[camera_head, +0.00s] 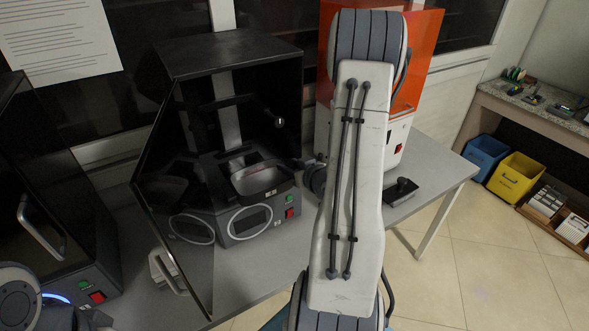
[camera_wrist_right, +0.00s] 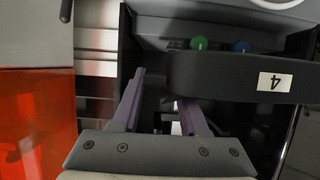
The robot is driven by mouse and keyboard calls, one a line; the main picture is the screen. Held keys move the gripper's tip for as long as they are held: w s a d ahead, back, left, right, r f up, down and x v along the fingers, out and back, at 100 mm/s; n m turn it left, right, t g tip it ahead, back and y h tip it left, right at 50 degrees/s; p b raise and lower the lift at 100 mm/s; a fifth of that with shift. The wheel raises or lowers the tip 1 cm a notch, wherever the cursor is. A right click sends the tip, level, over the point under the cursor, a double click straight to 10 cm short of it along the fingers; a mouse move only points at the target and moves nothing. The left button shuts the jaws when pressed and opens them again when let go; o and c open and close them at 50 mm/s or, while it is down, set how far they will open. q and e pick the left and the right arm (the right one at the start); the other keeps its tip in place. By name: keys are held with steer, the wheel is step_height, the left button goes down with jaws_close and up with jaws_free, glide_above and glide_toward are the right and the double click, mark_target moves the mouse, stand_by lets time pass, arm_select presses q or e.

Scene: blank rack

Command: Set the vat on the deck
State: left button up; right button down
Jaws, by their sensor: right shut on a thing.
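The vat (camera_head: 262,182) is a dark, shallow tray with a pale grey inside. It is at the front of the open black printer, over the deck (camera_head: 232,160); I cannot tell whether it touches it. In the right wrist view the vat (camera_wrist_right: 225,76) shows a dark wall with a white label marked 4, upside down. My right gripper (camera_head: 311,174) is at the vat's right side, partly hidden by my arm. Its purple fingers (camera_wrist_right: 158,88) are shut on the vat; the exact grip point is unclear. My left gripper is out of view.
The printer's clear door (camera_head: 172,215) stands open at the left. A second dark printer (camera_head: 45,220) is at the far left. An orange-covered printer (camera_head: 420,60) stands behind my right arm. A small black object (camera_head: 401,190) lies on the grey table (camera_head: 437,165).

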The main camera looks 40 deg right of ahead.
steer(key=p, duration=0.2)
glide_above(268, 157)
steer(key=shift+s+r, duration=0.1)
steer(key=shift+s, duration=0.05)
steer(key=shift+w, duration=0.35)
steer(key=shift+s+f+b, duration=0.1)
steer(key=shift+f+b, duration=1.05)
steer(key=shift+f+b, duration=0.4)
steer(key=shift+f, duration=0.05)
steer(key=shift+c, duration=1.8)
jaws_free()
steer(key=b+v, duration=0.2)
steer(key=v, duration=0.8)
steer(key=shift+s, duration=0.25)
